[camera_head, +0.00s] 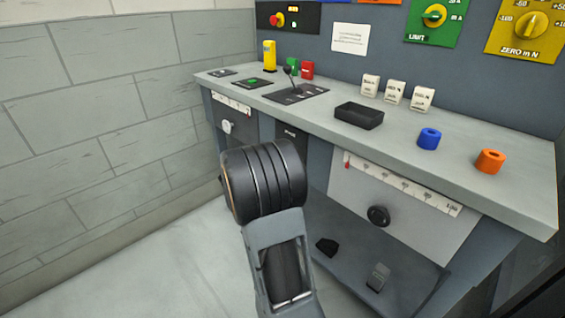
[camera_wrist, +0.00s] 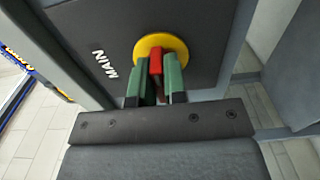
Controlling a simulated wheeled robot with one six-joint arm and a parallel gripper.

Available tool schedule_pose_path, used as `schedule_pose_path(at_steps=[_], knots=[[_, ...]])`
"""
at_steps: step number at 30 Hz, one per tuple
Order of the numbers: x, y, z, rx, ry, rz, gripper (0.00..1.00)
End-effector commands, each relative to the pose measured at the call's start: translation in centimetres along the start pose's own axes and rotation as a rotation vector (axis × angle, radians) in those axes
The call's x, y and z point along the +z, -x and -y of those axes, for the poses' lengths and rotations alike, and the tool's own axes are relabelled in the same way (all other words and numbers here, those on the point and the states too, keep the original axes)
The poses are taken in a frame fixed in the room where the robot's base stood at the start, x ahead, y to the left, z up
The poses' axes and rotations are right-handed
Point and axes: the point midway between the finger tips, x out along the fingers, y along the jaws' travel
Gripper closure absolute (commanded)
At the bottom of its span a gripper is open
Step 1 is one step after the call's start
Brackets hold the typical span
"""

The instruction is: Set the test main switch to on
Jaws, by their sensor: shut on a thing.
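The main switch is a red handle (camera_wrist: 156,66) on a round yellow plate (camera_wrist: 178,44), mounted on a dark panel (camera_wrist: 85,22) lettered MAIN. My gripper (camera_wrist: 157,75) has green fingers on both sides of the red handle and is shut on it. The fingers and the handle's lower part hide some of the plate. No on or off marks are readable, so I cannot tell the switch's setting. In the head view my arm stands in front of the bench and my gripper is hidden.
Another red-and-yellow knob (camera_head: 277,20) sits on the back panel. A brick wall (camera_head: 90,120) closes the left; floor (camera_head: 150,265) there is clear.

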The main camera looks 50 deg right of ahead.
Motion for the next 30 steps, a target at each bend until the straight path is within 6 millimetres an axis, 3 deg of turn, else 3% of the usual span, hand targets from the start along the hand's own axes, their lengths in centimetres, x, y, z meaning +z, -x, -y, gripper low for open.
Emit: schedule_pose_path(at_steps=[15, 16, 23, 30], knots=[[0.06, 0.0, 0.09, -0.002, -0.012, 0.002, 1.0], [0.06, 0.0, 0.09, -0.002, -0.012, 0.002, 0.84], [0.03, 0.0, 0.05, -0.001, -0.013, 0.001, 0.62], [0.01, 0.05, 0.01, 0.0, -0.013, 0.0, 0.62]])
